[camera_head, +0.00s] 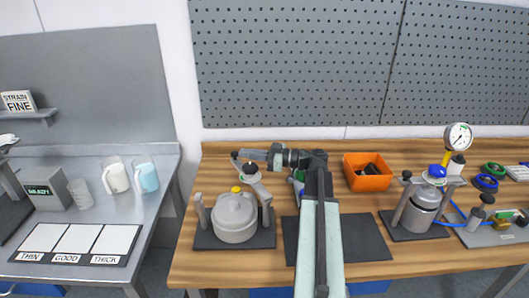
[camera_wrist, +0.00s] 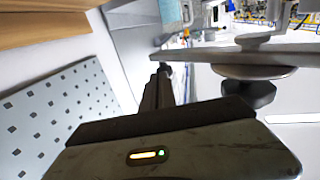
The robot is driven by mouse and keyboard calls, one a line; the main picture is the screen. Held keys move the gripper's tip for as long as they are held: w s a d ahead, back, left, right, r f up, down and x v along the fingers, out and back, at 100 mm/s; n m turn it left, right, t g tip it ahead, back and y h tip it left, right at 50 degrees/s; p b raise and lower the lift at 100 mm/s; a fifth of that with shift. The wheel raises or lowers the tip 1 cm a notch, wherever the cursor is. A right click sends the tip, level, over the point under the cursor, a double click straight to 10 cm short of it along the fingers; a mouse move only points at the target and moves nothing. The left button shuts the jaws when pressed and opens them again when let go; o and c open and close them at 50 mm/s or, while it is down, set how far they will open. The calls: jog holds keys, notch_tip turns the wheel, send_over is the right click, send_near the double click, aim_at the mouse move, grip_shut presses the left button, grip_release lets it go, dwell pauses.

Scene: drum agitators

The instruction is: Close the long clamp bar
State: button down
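The left pot (camera_head: 235,217) stands between two grey posts on a dark mat. Its long clamp bar (camera_head: 258,186) is swung off the lid, slanting back and left from the right post. The lid's yellow knob (camera_head: 236,189) is uncovered. My gripper (camera_head: 240,154) reaches left behind the pot, near the bar's free end; contact cannot be told. In the wrist view, the bar (camera_wrist: 285,52) with a round disc and dark knob beneath lies right of my gripper (camera_wrist: 163,70). Its slim dark fingers look close together, with nothing seen between them.
A second pot (camera_head: 419,216) at right has its bar across the top, with a gauge behind. A perforated board rises behind the bench.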

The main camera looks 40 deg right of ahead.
jog(key=a+n+g+y, duration=0.3)
jog(key=a, duration=0.7)
jog(key=shift+w+a+g, duration=0.2)
jog(key=shift+w+g, duration=0.1)
jog(key=shift+w, duration=0.05)
